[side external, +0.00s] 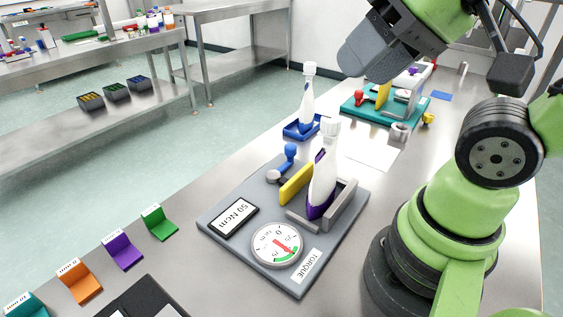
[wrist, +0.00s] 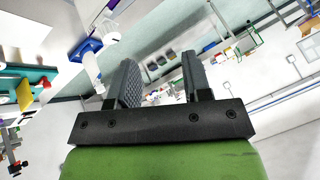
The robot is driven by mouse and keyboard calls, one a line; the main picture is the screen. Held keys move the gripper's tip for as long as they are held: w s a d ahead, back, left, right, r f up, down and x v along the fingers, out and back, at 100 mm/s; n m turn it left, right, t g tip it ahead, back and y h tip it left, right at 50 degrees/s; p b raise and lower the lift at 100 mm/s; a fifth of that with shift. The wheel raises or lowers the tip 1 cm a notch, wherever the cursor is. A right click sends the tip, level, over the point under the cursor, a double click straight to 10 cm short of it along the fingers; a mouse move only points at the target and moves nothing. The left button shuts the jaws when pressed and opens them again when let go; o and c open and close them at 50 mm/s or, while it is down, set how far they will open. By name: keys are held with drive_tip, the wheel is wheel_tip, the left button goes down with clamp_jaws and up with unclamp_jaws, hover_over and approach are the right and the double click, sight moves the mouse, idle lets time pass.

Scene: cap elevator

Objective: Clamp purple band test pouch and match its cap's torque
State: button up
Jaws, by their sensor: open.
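A white pouch with a purple band (side external: 321,185) and a white ribbed cap stands upright on the grey torque fixture (side external: 228,249). It stands between a yellow clamp pad (side external: 296,185) and a grey bracket (side external: 341,206). A small gap seems to show between the pad and the pouch. A blue-knobbed lever (side external: 290,154) sits behind the pad. The round dial (side external: 277,245) is at the front, beside a "50 Ncm" plate (side external: 234,218). My gripper (side external: 362,68) is high above the table, beyond the fixture and apart from the pouch. In the wrist view my gripper (wrist: 158,68) is open and empty.
A blue-banded pouch (side external: 307,105) stands in a blue tray (side external: 299,131) behind the fixture. A teal fixture (side external: 352,107) with a yellow pad is farther back. Coloured label stands (side external: 122,250) line the left front edge. A white sheet (side external: 370,152) lies flat between fixtures.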

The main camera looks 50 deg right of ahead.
drive_tip(key=shift+o, duration=1)
drive_tip(key=m+g+h, duration=0.2)
drive_tip(key=m+g, duration=0.5)
drive_tip(key=m, duration=0.2)
hover_over(290, 145)
wheel_tip(290, 145, down, 16)
drive_tip(key=shift+f, duration=0.1)
wheel_tip(290, 145, down, 10)
drive_tip(key=shift+d+f, duration=0.1)
clamp_jaws()
